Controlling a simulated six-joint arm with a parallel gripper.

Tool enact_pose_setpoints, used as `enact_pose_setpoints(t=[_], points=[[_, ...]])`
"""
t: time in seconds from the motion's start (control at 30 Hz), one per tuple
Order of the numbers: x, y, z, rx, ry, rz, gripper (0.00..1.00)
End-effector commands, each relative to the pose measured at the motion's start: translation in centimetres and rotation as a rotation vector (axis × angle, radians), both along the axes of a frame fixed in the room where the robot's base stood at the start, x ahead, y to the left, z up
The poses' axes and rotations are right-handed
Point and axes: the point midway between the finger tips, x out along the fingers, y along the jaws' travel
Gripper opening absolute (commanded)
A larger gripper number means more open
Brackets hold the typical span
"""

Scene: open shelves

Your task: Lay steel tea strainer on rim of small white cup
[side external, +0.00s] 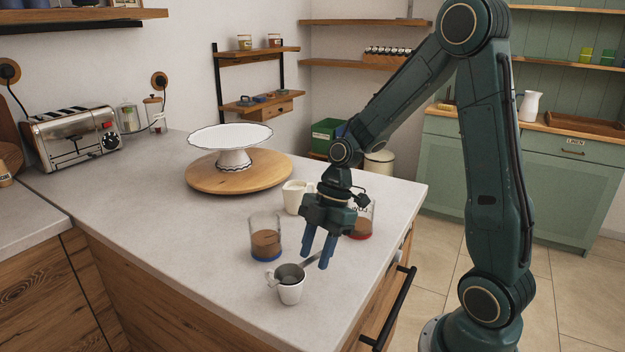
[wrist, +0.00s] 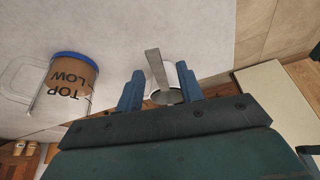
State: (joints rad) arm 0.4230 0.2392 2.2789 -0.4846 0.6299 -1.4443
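The small white cup (side external: 291,293) stands upright near the counter's front edge. The steel tea strainer (side external: 290,272) lies at its mouth, with its bowl in the opening and its flat handle sticking out to the upper right. In the wrist view, the strainer's handle (wrist: 156,68) shows between the fingers, with part of the cup (wrist: 178,74) behind. My gripper (side external: 314,261) is just above and right of the cup, fingers pointing down. Its blue fingers (wrist: 160,70) are spread apart, with a gap on each side of the handle. Part of the strainer's bowl is hidden by my gripper's body in the wrist view.
A clear container with brown contents and a blue base (side external: 265,242) stands left of my gripper. A red-based one (side external: 363,222) and a white pitcher (side external: 293,198) stand behind. A cake stand (side external: 232,139) sits on a round board.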

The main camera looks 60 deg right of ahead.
Motion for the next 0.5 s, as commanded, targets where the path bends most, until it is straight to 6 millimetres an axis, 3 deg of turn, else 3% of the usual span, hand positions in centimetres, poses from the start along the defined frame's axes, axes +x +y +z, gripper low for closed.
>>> enact_pose_setpoints(t=[0.27, 0.5], points=[[-0.1, -0.7, 1.6, 0.000, -0.005, -0.002, 0.37], [-0.4, -2.0, 4.9, -0.002, -0.005, -0.002, 0.37]])
